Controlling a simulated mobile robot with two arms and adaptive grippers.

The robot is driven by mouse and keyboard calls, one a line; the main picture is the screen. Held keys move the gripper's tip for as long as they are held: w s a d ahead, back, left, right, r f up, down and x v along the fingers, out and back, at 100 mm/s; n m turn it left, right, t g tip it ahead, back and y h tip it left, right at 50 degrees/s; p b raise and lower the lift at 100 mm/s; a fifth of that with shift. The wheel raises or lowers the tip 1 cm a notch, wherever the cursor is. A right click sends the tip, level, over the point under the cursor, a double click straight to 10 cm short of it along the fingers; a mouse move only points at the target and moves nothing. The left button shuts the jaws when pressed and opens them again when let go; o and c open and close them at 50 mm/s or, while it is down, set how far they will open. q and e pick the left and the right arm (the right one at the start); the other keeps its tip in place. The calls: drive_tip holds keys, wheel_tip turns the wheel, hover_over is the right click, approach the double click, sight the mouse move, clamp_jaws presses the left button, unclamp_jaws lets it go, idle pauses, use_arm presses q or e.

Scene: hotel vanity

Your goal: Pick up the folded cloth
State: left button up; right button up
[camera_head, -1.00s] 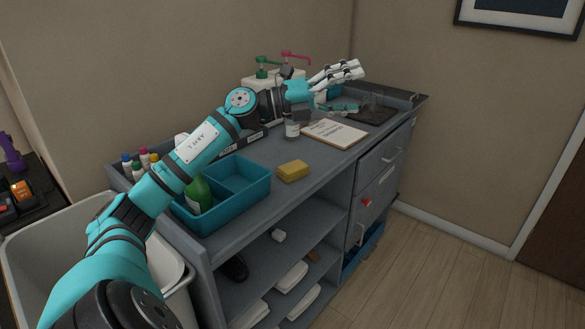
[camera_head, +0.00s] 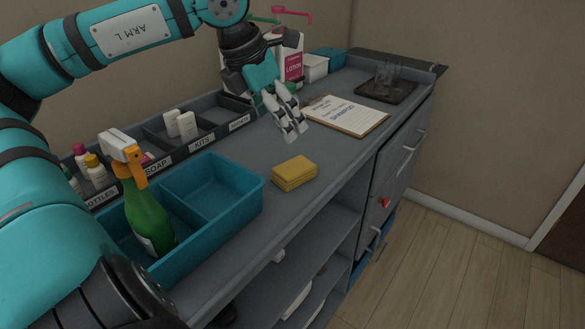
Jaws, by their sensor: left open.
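The folded cloth (camera_head: 294,174) is a small yellow stack lying flat on the grey counter top (camera_head: 262,150), near its front edge and right of the teal caddy. My left gripper (camera_head: 292,128) hangs above the counter behind the cloth, its white fingers pointing down. It is open and empty, and it is apart from the cloth. Nothing covers the cloth. My right gripper is not in view.
The teal divided caddy (camera_head: 258,190) holds a green spray bottle (camera_head: 148,215). A labelled organizer (camera_head: 205,137) runs along the back. A clipboard (camera_head: 347,114) lies right of the gripper, and a dark tray (camera_head: 388,93) with glasses stands beyond.

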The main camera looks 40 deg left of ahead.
use_arm(q)
approach(298, 165)
drive_tip(key=x, duration=0.4)
drive_tip(key=shift+d+f+p, duration=0.3)
drive_tip(key=shift+d+f, duration=0.05)
drive_tip(key=shift+f, duration=0.1)
drive_tip(key=x, duration=0.4)
drive_tip(key=shift+w+a+f+p, duration=0.1)
drive_tip(key=shift+w+a+p, duration=0.1)
drive_tip(key=shift+a+p, duration=0.2)
drive_tip(key=shift+w+f, duration=0.25)
drive_tip(key=shift+f, duration=0.2)
drive_tip(key=c, duration=1.2)
